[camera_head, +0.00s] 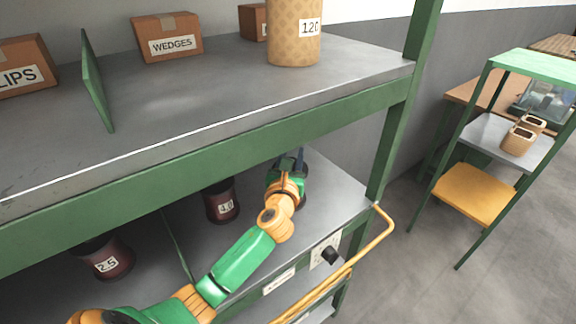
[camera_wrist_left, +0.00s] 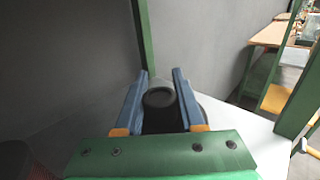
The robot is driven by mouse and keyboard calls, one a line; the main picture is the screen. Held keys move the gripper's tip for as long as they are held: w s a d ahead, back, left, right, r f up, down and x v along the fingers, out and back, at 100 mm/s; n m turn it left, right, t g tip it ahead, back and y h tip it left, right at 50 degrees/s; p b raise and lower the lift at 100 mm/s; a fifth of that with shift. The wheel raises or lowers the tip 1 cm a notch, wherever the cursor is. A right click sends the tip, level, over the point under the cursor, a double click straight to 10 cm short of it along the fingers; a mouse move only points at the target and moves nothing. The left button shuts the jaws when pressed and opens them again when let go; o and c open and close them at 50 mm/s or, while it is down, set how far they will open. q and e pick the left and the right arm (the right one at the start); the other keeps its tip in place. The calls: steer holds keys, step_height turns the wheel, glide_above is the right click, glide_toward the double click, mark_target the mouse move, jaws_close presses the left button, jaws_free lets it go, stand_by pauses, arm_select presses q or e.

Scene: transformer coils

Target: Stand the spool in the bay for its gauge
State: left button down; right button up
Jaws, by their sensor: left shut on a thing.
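My left gripper (camera_head: 290,165) reaches into the lower shelf at its right end. It is shut on a dark spool (camera_wrist_left: 160,97), whose round end shows between the blue fingers in the left wrist view. In the head view the gripper hides most of this spool, so its label does not show. I cannot tell whether it touches the shelf. A dark red spool (camera_head: 221,203) with a label that seems to read 4.0 stands left of the gripper. Another spool (camera_head: 107,257), marked 2.5, stands further left, past a thin green divider (camera_head: 177,245). My right gripper is not in view.
The green shelf beam (camera_head: 200,160) runs above my left arm. A green post (camera_head: 388,150) stands right of the gripper. An orange rail (camera_head: 372,243) and a black knob (camera_head: 329,254) are at the front edge. A WEDGES box (camera_head: 168,35) is on the upper shelf.

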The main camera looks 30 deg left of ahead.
arm_select(q)
steer(key=shift+f, duration=0.6)
steer(key=shift+r, duration=0.1)
steer(key=c, duration=0.5)
jaws_free()
steer(key=shift+s, duration=0.1)
steer(key=v, duration=1.2)
steer(key=shift+d, duration=0.1)
